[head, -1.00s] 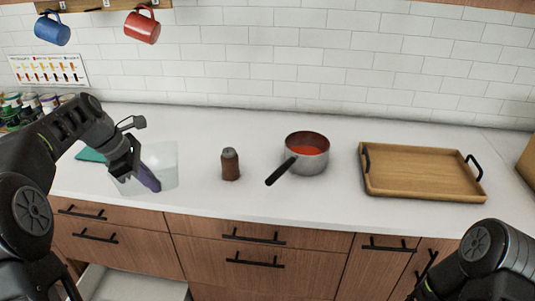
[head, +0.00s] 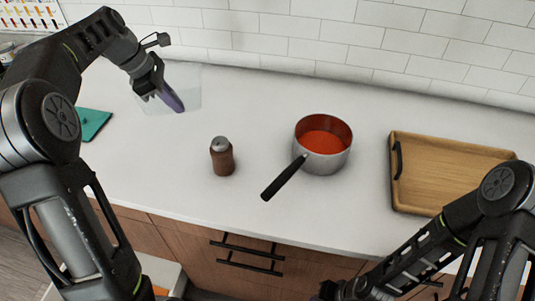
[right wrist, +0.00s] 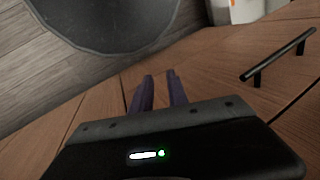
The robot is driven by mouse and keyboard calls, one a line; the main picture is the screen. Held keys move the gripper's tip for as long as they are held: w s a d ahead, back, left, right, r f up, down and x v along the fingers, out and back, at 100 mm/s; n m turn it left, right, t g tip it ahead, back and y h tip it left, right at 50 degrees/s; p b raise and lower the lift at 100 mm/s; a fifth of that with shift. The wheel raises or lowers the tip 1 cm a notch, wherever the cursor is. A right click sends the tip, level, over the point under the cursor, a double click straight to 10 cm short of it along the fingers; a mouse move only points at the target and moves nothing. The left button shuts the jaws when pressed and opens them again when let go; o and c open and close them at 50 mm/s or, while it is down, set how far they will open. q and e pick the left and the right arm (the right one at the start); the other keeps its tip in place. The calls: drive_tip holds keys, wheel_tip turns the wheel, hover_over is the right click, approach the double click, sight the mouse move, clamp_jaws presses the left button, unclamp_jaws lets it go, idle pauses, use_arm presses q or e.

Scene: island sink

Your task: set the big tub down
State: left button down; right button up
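The big tub (head: 190,90) is a clear, see-through box at the back left of the counter in the head view. My left gripper (head: 172,98) reaches down at its left side, with a purple finger at the tub wall. It looks shut on that wall, and part of the tub is hidden behind it. The tub looks upright and near the countertop; I cannot tell whether its base touches. My right gripper (right wrist: 160,90) is empty, with a gap between its purple fingers, low in front of the wooden drawer fronts.
A brown shaker (head: 222,157) and a steel pot (head: 325,160) of red sauce, handle toward the front, stand mid-counter. A wooden tray (head: 440,165) lies at right. A teal flat thing (head: 93,123) lies left. Bare counter surrounds the shaker. The tiled wall bounds the back.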

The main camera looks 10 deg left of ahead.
use_arm(q)
drive_tip(key=shift+w+f, duration=0.1)
drive_tip(key=shift+f, duration=0.1)
hover_over(193, 140)
drive_tip(key=s+a, duration=0.1)
drive_tip(key=a, duration=0.1)
drive_tip(key=f, duration=0.6)
drive_tip(key=shift+d, duration=0.25)
drive_tip(key=shift+f+p, duration=0.1)
drive_tip(key=shift+p, duration=0.2)
drive_tip(key=shift+f, duration=1.75)
drive_tip(key=shift+f, duration=0.15)
drive_tip(key=c, duration=1.7)
unclamp_jaws()
drive_tip(key=v, duration=1.2)
